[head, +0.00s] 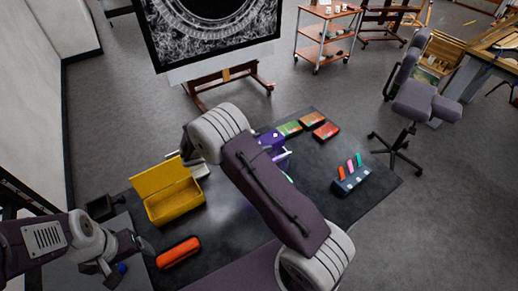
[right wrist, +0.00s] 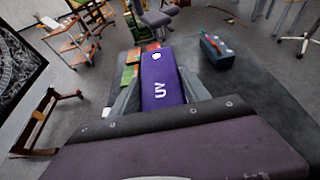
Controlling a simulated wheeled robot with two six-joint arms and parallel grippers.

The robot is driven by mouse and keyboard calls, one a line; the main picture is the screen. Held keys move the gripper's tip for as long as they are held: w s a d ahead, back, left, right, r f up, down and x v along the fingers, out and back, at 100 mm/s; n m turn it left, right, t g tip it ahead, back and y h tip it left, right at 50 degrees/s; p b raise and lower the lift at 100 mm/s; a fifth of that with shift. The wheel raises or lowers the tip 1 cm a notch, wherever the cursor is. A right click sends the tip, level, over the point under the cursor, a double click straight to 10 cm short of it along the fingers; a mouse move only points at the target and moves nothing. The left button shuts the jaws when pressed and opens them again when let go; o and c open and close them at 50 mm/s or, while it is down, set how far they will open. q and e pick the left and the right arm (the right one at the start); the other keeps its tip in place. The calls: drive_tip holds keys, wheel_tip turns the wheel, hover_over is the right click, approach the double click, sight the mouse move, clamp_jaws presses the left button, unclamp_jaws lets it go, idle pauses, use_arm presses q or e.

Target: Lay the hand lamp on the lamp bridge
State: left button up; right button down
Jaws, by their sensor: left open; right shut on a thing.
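The hand lamp (right wrist: 162,82) is a purple block lettered "UV" with a white mark near its far end. My right gripper (right wrist: 160,90) is shut on it, one grey finger along each side. In the head view the lamp (head: 270,138) shows beyond my right arm, which hides much of that gripper and the mat below. My left gripper (head: 128,258) is open and empty at the lower left, near a red-orange case. I cannot pick out the lamp bridge for certain in either view; it may be hidden behind my right arm.
A dark mat (head: 222,222) carries an open yellow box (head: 174,203), the red-orange case (head: 178,252), coloured boxes (head: 312,118) and a dark block with coloured sticks (head: 351,180). A framed picture on an easel (head: 210,30) stands beyond. The mat's middle left is clear.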

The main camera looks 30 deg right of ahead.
drive_tip(key=f, duration=0.1)
drive_tip(key=f+p, duration=0.1)
drive_tip(key=f, duration=0.1)
drive_tip(key=shift+d+f, duration=0.2)
drive_tip(key=shift+f, duration=0.1)
drive_tip(key=shift+w+a+f, duration=0.1)
drive_tip(key=shift+w+f, duration=0.05)
drive_tip(key=shift+f, duration=0.1)
drive_tip(key=shift+f, duration=0.1)
drive_tip(key=shift+f, duration=0.15)
drive_tip(key=c, duration=0.5)
unclamp_jaws()
